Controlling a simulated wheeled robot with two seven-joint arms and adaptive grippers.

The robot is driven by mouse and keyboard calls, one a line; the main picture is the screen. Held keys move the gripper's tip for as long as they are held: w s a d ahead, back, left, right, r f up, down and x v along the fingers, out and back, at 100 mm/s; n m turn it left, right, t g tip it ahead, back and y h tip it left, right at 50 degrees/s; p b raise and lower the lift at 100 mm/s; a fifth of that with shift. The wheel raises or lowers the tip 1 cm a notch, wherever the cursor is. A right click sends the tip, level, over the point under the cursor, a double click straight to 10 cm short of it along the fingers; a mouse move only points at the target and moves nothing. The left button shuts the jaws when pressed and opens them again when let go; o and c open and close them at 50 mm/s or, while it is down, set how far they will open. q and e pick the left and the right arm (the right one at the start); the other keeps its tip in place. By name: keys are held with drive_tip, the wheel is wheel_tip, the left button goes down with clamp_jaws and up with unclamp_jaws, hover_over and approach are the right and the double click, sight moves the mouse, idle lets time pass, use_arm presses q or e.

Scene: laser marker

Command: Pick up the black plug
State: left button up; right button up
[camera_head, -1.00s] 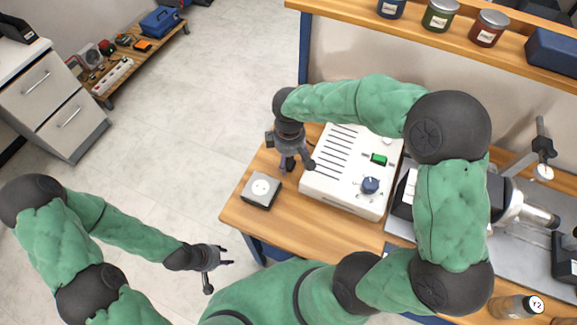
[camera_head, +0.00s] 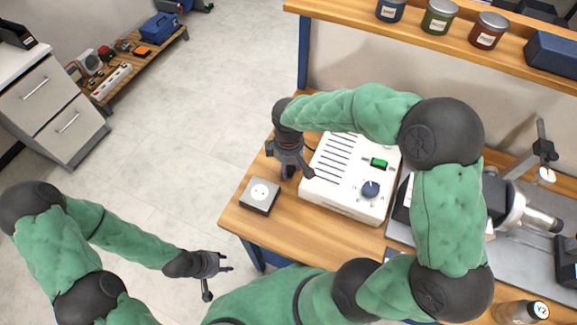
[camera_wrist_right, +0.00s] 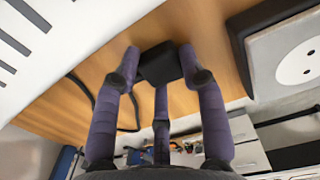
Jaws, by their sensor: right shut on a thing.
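The black plug (camera_wrist_right: 160,64) shows in the right wrist view between the fingers of my right gripper (camera_wrist_right: 160,72), over the wooden table. My right gripper is shut on it; in the head view this gripper (camera_head: 291,172) is low beside the left side of the white box, and the plug is mostly hidden there. A black cable (camera_wrist_right: 104,98) shows near the fingers in the wrist view. My left gripper (camera_head: 216,278) is at lower left in the head view, away from the table, with its fingers apart and nothing between them.
A grey socket box (camera_head: 259,196) with a round white outlet sits on the table's left corner, close to my right gripper. The white box (camera_head: 345,190) with a green switch and blue knob stands to the right. The wooden table (camera_head: 240,222) has bare room in front.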

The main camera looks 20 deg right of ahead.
sight(289, 168)
drive_tip(key=shift+r, duration=0.65)
wheel_tip(289, 168, up, 2)
drive_tip(key=shift+s+r+p, duration=0.1)
drive_tip(key=shift+r+p, duration=0.15)
drive_tip(key=shift+p, duration=0.55)
drive_tip(key=s+r+p, duration=0.5)
drive_tip(key=s+r, duration=0.4)
drive_tip(key=s, duration=0.4)
drive_tip(key=shift+s+a, duration=0.4)
drive_tip(key=shift+f, duration=0.1)
wheel_tip(289, 168, down, 4)
drive_tip(key=b, duration=0.3)
drive_tip(key=shift+f, duration=0.1)
drive_tip(key=shift+w, duration=0.1)
